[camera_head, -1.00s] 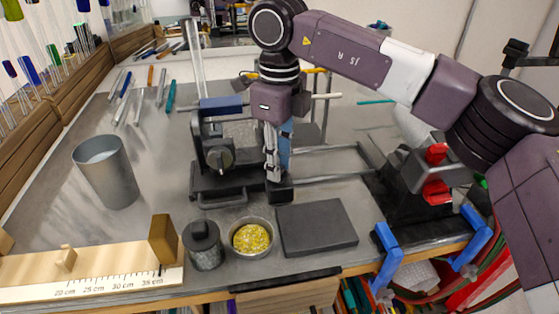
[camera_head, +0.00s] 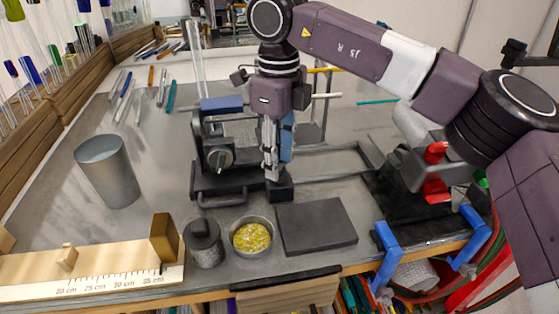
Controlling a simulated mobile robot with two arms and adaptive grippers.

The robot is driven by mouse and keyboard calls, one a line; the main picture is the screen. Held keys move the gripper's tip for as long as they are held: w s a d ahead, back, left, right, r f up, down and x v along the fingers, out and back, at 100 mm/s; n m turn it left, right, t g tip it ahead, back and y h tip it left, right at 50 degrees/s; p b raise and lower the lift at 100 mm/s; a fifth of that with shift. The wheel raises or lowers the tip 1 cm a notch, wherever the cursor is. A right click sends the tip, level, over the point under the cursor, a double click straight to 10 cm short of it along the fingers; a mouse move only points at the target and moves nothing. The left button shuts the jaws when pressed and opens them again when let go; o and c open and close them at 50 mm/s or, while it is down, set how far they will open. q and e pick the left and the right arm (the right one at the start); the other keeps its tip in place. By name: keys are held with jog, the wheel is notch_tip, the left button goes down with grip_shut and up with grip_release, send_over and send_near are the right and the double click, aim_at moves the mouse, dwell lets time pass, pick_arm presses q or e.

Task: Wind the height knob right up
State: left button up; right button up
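A round dark grey knob (camera_head: 219,157) with a lighter bar across its face sits on the front of a black stand (camera_head: 225,190) left of the middle of the table. I take it for the height knob. A blue block (camera_head: 221,104) lies on top of the stand, and a clear glass tube (camera_head: 196,62) rises behind it. My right gripper (camera_head: 271,174) points down just right of the stand, apart from the knob, with nothing visible in its fingers. Its fingers overlap from this angle, so their opening is unclear. My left gripper is out of view.
A black block (camera_head: 280,190) lies under my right fingertips. In front are a lidded grey pot (camera_head: 204,243), a bowl of yellow bits (camera_head: 252,237) and a dark slab (camera_head: 316,227). A metal beaker (camera_head: 106,172) stands left. A black device (camera_head: 425,200) with red parts stands right.

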notch_tip(320, 180, up, 7)
dwell(0.3)
jog(key=shift+c, duration=1.2)
jog(key=shift+r+p, duration=0.45)
jog(key=shift+c, duration=0.7)
notch_tip(320, 180, up, 5)
jog(key=p, duration=0.5)
jog(key=f+n+t, duration=0.1)
jog(key=f+n, duration=0.3)
jog(key=n, duration=0.2)
jog(key=f+n+t+h, duration=0.1)
jog(key=f+n, duration=0.3)
jog(key=n, duration=0.2)
jog(key=f+n+t+h, duration=0.1)
jog(key=f+n, duration=0.4)
jog(key=n, duration=0.1)
jog(key=shift+s+a+t, duration=0.3)
jog(key=shift+s+t, duration=0.1)
jog(key=shift+w+f, duration=0.2)
jog(key=shift+f, duration=0.4)
